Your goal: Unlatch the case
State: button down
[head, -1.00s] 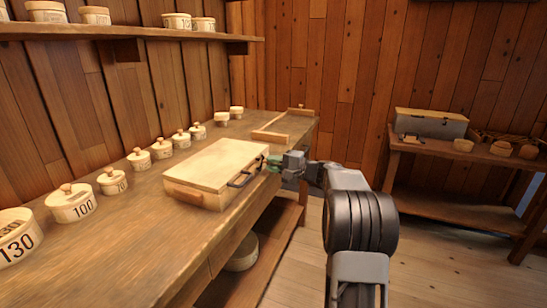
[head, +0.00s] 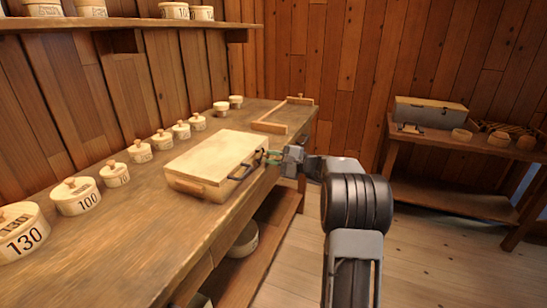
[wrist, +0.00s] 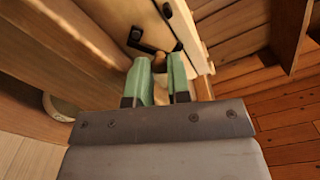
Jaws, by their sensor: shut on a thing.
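The pale wooden case (head: 215,155) lies closed on the workbench, with a dark handle (head: 241,171) on its front side. My gripper (head: 270,157) reaches in from the right at the far end of that side. In the wrist view, its green fingers (wrist: 162,75) are shut on a small tan latch piece (wrist: 160,63) by the case front. A dark metal fitting (wrist: 167,9) shows on the case just beyond, and part of the handle (wrist: 138,38) to the left. The fingers hide much of the held piece.
Several numbered round lidded boxes (head: 76,197) line the wall side of the workbench (head: 130,245). An open wooden frame (head: 270,127) lies beyond the case. A side table (head: 440,190) at right holds a grey box (head: 430,114). The floor between is clear.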

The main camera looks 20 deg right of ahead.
jog(key=c, duration=1.1)
grip_release()
jog(key=shift+o, duration=0.2)
